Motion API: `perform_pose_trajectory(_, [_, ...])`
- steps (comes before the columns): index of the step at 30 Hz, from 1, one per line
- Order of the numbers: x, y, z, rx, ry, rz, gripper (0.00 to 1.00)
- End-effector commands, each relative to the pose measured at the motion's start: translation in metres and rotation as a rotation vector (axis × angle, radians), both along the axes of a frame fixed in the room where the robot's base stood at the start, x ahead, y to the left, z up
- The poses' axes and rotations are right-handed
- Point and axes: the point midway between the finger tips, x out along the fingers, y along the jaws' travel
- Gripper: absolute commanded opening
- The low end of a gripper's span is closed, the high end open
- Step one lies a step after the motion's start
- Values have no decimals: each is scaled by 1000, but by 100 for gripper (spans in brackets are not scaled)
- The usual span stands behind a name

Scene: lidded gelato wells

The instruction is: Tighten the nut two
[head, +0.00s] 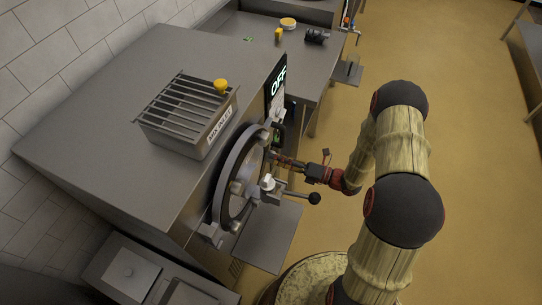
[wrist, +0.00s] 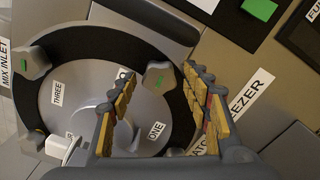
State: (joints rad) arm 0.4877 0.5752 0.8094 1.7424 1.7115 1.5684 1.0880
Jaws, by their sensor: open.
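The round freezer door (head: 238,185) has a dark rim and a grey face; the wrist view shows the same door (wrist: 85,85). Its face carries labels THREE and ONE and a third label mostly hidden by a finger. A grey nut knob with a green mark (wrist: 158,75) sits on the rim by that hidden label, likely nut two. My gripper (wrist: 165,76) is open, with yellow-padded fingers. In the wrist view the knob appears between the fingertips, nearer the left one; contact cannot be told. In the head view my gripper (head: 283,161) reaches the door's right side.
Another knob (wrist: 34,62) stands by THREE. A lever with a black ball (head: 314,198) sticks out below my gripper. A mix inlet hopper (head: 186,118) with a yellow knob tops the machine. A display (head: 278,82) reads OFF. Open floor lies to the right.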

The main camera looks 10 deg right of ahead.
Motion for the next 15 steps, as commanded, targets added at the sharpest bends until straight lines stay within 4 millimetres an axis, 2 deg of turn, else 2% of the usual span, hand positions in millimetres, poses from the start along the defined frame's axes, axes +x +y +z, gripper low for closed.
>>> perform_pose_trajectory(15, [-31,-43,1,1,1,-2,48])
